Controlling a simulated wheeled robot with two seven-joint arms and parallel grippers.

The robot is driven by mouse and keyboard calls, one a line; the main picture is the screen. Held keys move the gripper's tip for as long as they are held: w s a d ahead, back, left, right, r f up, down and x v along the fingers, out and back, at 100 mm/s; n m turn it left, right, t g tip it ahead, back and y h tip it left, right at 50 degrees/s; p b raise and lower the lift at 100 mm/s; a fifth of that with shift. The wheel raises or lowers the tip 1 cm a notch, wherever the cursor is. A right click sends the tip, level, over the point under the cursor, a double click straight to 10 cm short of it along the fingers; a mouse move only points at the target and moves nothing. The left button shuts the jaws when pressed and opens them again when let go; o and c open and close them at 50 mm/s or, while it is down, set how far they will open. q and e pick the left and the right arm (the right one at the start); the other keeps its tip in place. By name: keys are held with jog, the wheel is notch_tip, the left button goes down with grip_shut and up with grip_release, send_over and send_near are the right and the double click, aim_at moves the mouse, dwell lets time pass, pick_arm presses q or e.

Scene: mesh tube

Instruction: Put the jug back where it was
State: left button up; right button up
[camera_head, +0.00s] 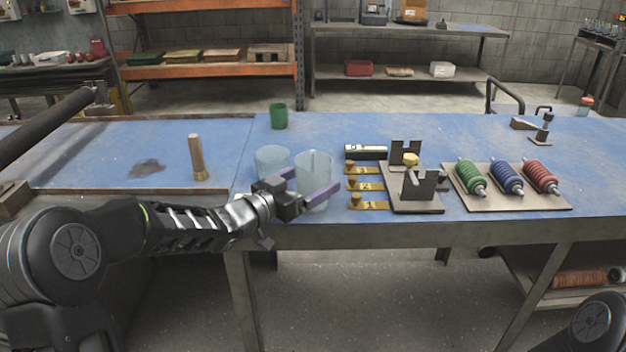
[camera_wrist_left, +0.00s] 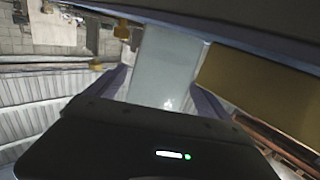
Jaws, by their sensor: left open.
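A clear pale-blue vessel (camera_head: 314,165), which looks like the jug, stands upright near the front edge of the blue workbench (camera_head: 330,125). My left gripper (camera_head: 307,187) is open, with its purple fingers on either side of this vessel. The left wrist view also shows a pale translucent body (camera_wrist_left: 165,65) between the spread fingers (camera_wrist_left: 160,92). Whether the fingers touch it cannot be told. A second, wider pale-blue vessel (camera_head: 271,160) stands just behind and left. My right gripper is out of view.
A green cup (camera_head: 279,116) stands behind; a brass cylinder (camera_head: 197,158) stands left. Brass numbered tags (camera_head: 368,186), a grey fixture (camera_head: 412,203) and a board (camera_head: 508,202) with green, blue and red spools lie right.

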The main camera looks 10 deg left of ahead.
pick_arm(q)
jog(key=v, duration=1.1)
jog(key=shift+s, duration=0.25)
